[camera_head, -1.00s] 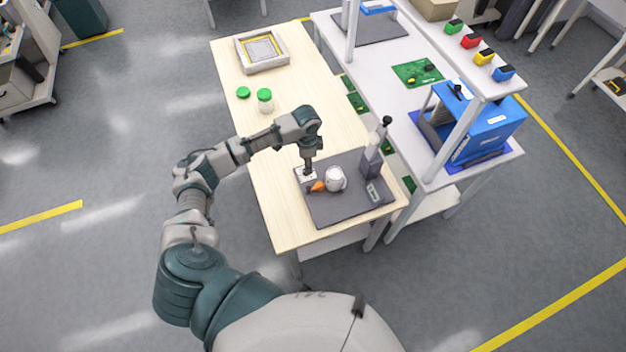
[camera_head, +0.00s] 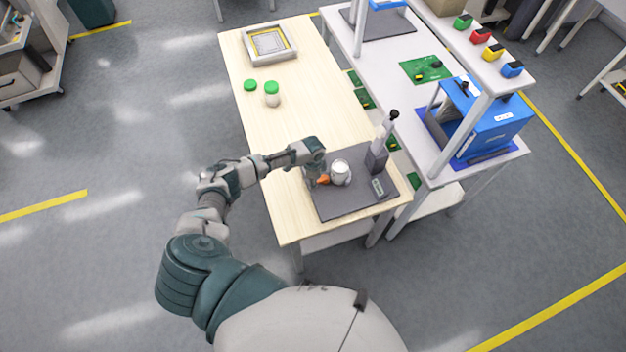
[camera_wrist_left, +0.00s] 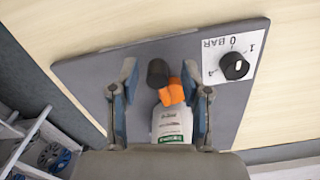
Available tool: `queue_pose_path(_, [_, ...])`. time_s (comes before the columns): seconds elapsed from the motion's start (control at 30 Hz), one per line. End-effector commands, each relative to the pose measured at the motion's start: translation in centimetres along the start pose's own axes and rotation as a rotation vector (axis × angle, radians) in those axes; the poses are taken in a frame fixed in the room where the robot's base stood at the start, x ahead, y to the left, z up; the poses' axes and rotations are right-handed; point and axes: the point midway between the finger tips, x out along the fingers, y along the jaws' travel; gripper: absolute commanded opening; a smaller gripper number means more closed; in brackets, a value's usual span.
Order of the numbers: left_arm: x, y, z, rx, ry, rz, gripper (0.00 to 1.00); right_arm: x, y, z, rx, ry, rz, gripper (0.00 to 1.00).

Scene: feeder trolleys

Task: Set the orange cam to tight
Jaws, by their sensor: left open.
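The orange cam (camera_head: 322,180) sits on the dark grey mat (camera_head: 345,207) at the near end of the wooden table, close beside a white cylinder (camera_head: 340,172). In the left wrist view the orange cam (camera_wrist_left: 170,92) lies between the fingers of my left gripper (camera_wrist_left: 160,95), next to a black round part (camera_wrist_left: 157,72) and a white labelled body (camera_wrist_left: 172,125). Gaps show between the cam and both fingers. My left gripper (camera_head: 311,178) is open at the mat's left side, partly hidden by its own arm in the head view. My right gripper is out of view.
A black knob (camera_wrist_left: 234,66) on a white plate marked BAR is at upper right in the wrist view. A tall grey device (camera_head: 378,155) and a small display unit (camera_head: 378,188) stand on the mat.

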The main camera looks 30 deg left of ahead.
Motion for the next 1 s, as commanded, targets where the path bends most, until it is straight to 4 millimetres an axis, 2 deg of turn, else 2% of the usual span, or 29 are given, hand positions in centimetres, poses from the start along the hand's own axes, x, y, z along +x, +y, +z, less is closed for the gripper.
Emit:
queue_pose_path(0.27, [0.11, 0.09, -0.10, 0.001, 0.000, -0.001, 0.47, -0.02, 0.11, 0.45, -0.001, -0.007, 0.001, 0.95])
queue_pose_path(0.4, [0.12, 0.05, -0.05, 0.001, 0.000, 0.000, 0.12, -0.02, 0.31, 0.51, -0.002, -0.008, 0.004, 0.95])
queue_pose_path(0.47, [0.13, 0.03, -0.03, 0.001, 0.001, 0.000, 0.00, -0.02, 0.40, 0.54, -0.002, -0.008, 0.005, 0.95])
queue_pose_path(0.77, [0.17, -0.05, 0.01, 0.015, 0.000, 0.001, 0.00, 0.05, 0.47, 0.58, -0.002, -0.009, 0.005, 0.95])
queue_pose_path(1.0, [0.25, -0.53, 0.13, 0.111, -0.001, 0.000, 0.00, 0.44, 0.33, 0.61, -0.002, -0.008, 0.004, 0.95])
